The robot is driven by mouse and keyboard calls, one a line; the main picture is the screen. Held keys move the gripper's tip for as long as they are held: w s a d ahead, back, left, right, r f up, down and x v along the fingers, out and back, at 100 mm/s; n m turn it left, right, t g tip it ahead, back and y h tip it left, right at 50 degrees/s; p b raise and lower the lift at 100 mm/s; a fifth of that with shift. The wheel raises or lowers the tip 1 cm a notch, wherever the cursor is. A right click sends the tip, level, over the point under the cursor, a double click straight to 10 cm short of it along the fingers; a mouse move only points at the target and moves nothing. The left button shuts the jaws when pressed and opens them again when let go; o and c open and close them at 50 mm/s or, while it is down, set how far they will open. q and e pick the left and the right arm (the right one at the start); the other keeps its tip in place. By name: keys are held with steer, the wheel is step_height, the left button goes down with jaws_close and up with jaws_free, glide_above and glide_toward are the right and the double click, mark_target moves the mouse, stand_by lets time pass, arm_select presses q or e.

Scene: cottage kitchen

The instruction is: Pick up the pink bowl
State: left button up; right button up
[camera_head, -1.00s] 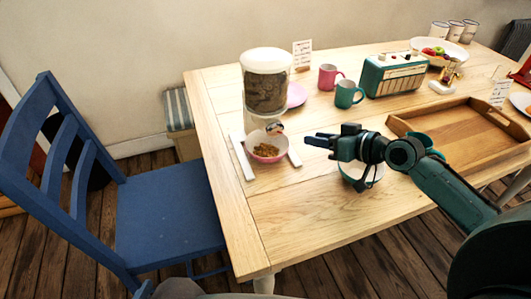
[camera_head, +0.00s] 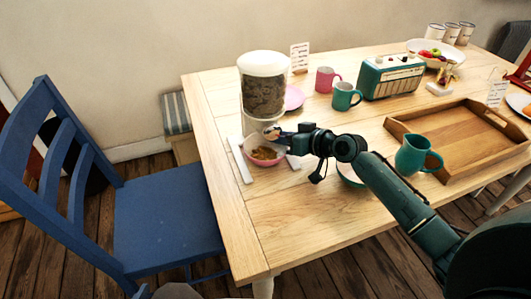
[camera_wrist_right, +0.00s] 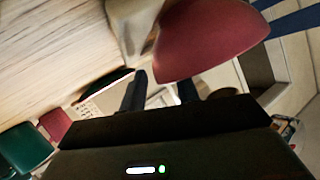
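The pink bowl (camera_head: 263,162) holds brown cereal and stands upright on the table beneath the cereal dispenser (camera_head: 264,88). In the right wrist view the bowl's pink outside (camera_wrist_right: 212,45) is large and close, just beyond the fingers. My right gripper (camera_head: 285,138) comes in from the right and is at the bowl's right side, partly covering its far right edge. Its two dark fingers (camera_wrist_right: 160,92) are apart with nothing clearly held between them. Whether a finger touches the bowl, I cannot tell. My left gripper is not seen.
White dispenser legs (camera_head: 240,160) flank the bowl. A pink mug (camera_head: 326,80), a teal mug (camera_head: 344,97) and a teal radio (camera_head: 392,77) stand behind. A teal pitcher (camera_head: 411,155) stands near the wooden tray (camera_head: 455,143). A blue chair (camera_head: 165,220) is left. The table's front is clear.

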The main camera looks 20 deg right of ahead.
jaws_close()
steer(key=shift+r, duration=0.1)
stand_by(0.5)
